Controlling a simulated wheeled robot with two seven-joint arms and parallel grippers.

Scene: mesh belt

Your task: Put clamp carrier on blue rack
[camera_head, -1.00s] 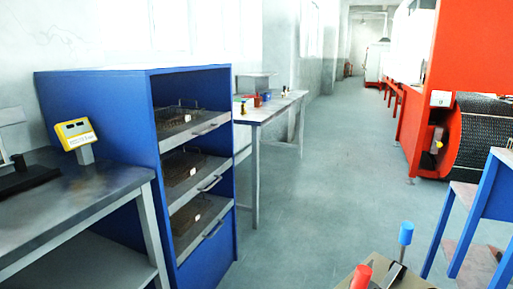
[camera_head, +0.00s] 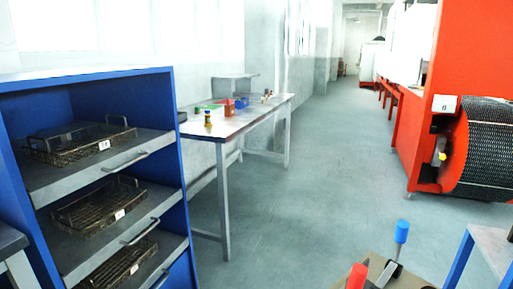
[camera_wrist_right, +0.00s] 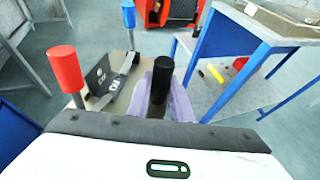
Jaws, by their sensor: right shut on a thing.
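The clamp carrier is a tan-grey board with a red-capped post (camera_head: 357,277), a blue-capped post and a dark clamp; it shows at the bottom of the head view. In the right wrist view the red post (camera_wrist_right: 66,70), the blue post, the dark clamp (camera_wrist_right: 102,82) and a black knob stand on it. My right gripper (camera_wrist_right: 158,103) is shut around the black knob's base. A blue rack (camera_head: 178,150) with several pull-out shelves stands at left in the head view, each visible shelf holding a dark wire basket. My left gripper is not in view.
A grey table (camera_head: 235,122) with small bottles and bins stands beyond the rack. A blue-framed stand (camera_head: 459,262) is at lower right, with a pale top and lower shelf in the wrist view. An orange machine (camera_head: 432,165) with a mesh belt stands at right. The floor between is clear.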

